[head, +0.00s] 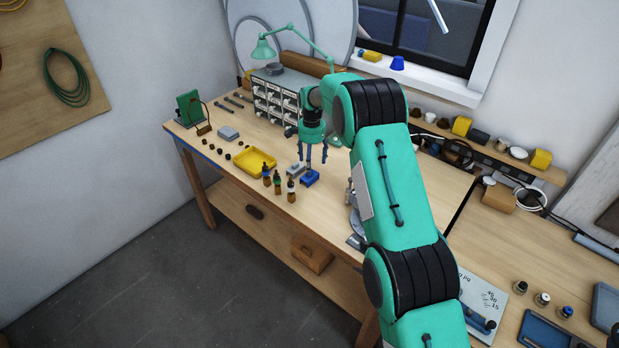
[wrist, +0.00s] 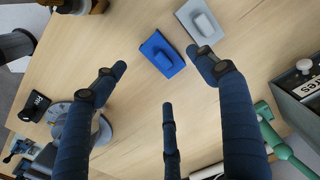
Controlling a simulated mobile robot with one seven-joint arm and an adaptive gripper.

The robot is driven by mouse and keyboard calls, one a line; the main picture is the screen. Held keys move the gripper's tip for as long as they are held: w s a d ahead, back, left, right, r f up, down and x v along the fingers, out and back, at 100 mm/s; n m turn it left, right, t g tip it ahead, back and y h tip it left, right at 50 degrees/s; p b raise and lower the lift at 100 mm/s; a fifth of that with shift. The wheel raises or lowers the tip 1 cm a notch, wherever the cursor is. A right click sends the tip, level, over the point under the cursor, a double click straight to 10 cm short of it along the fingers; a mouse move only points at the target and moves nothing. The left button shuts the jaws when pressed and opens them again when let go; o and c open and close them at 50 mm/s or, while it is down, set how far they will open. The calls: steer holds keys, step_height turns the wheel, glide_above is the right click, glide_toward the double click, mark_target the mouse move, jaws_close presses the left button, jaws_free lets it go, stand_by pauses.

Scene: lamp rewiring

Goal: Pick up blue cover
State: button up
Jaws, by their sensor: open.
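The blue cover (head: 310,178) lies on the workbench, just below my gripper (head: 312,158) in the head view. I cannot tell the exact height of the fingertips above the bench.
A similar grey cover (wrist: 200,22) lies beside the blue one. Several dropper bottles (head: 278,182) stand close to its left, and a yellow tray (head: 254,160) lies farther left. A drawer cabinet (head: 275,95) stands behind. Bare bench shows under my fingers.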

mark_target(311, 177)
steer(key=shift+f, duration=1.15)
steer(key=shift+f, duration=0.1)
steer(key=shift+f, duration=2.5)
steer(key=shift+c, duration=0.5)
steer(key=c, duration=1.2)
